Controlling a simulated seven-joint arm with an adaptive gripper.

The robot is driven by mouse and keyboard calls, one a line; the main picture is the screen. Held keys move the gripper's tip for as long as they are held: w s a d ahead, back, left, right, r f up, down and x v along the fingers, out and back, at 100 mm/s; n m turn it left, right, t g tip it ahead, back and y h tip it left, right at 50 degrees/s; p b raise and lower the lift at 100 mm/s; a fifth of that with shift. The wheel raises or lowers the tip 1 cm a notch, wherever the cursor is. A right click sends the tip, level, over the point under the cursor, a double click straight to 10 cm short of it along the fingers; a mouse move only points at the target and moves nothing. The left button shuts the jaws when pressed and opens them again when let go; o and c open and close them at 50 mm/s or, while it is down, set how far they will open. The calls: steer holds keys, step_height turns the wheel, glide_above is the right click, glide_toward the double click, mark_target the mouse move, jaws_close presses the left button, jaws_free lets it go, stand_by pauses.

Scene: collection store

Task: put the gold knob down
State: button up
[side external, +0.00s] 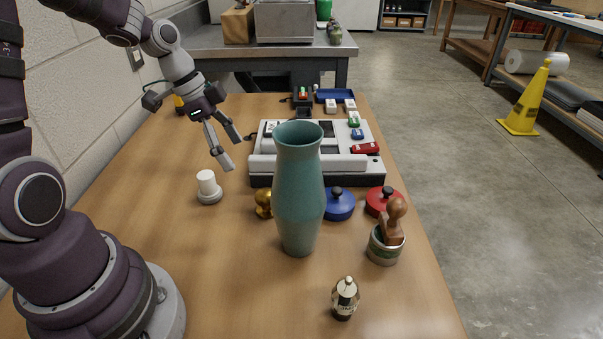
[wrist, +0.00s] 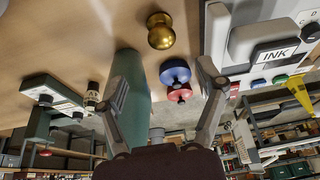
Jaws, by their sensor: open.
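The gold knob (side external: 263,203) stands on the wooden table (side external: 180,262), just left of the tall teal vase (side external: 298,180), which may hide its right edge in the side view. In the wrist view the gold knob (wrist: 160,31) shows whole near the top, beyond my fingertips and touching neither finger. My gripper (side external: 233,153) is open and empty, above the table and up and left of the knob in the side view. Its two spread fingers also show in the wrist view (wrist: 161,80).
Left of the knob stands a white cylinder on a grey base (side external: 207,187). Blue (side external: 339,205) and red (side external: 376,203) lidded pots, a stamp in a tin (side external: 385,248) and a small bottle (side external: 345,298) stand to the right. The front left table is clear.

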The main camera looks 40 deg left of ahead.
steer(key=s+d+r+n+t+y, duration=0.2)
steer(key=s+d+r+n+y, duration=0.1)
steer(key=s+d+r+n, duration=0.3)
steer(key=s+r+n, duration=0.2)
steer(key=s, duration=0.1)
steer(key=shift+d+r+n, duration=0.3)
steer(key=shift+d+n, duration=0.1)
stand_by(0.7)
